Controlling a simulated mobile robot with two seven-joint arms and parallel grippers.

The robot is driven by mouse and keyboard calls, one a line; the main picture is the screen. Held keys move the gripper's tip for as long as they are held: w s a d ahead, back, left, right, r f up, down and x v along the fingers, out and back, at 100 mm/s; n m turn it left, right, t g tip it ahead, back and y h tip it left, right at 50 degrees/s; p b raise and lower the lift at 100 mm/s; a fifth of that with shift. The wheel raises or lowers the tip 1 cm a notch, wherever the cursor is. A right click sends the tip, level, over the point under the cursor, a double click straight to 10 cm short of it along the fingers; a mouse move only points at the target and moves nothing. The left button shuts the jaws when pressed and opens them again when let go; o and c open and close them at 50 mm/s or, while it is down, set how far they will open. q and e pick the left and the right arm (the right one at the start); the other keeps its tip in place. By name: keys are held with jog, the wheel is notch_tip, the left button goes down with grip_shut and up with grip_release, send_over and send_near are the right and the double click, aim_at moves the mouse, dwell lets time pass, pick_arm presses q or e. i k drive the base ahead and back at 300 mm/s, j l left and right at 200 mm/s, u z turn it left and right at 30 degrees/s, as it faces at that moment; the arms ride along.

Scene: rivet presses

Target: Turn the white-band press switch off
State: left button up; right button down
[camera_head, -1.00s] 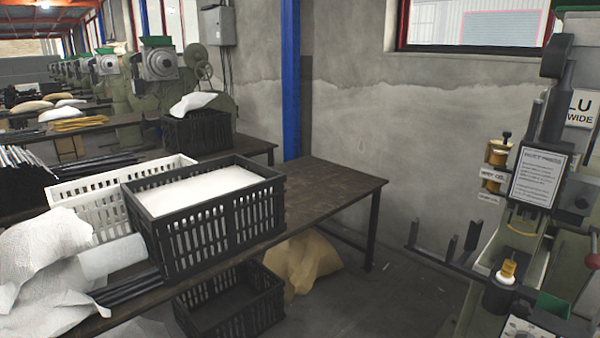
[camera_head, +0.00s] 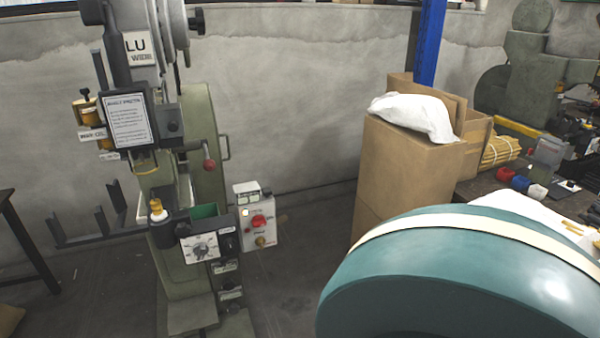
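A large rounded teal press part (camera_head: 420,275) with a cream-white band (camera_head: 480,219) over its top fills the lower right, close to me. I see no switch on its visible surface. A green-grey press (camera_head: 205,150) with an "LU WIDE" sign (camera_head: 139,48) stands at the left. A white control box (camera_head: 252,212) with a red knob (camera_head: 258,221) is at its right side. A dial panel (camera_head: 200,247) is on its front. I cannot tell the switch positions. Neither gripper is in view.
Tall cardboard boxes (camera_head: 400,180) with a white sack (camera_head: 415,115) on top stand right of centre. A cluttered bench (camera_head: 482,186) is at the right. A dark table (camera_head: 14,225) shows at the left edge. Grey floor (camera_head: 305,240) is open between press and boxes.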

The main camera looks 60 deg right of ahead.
aim_at(258, 220)
jog(key=z, duration=1.5)
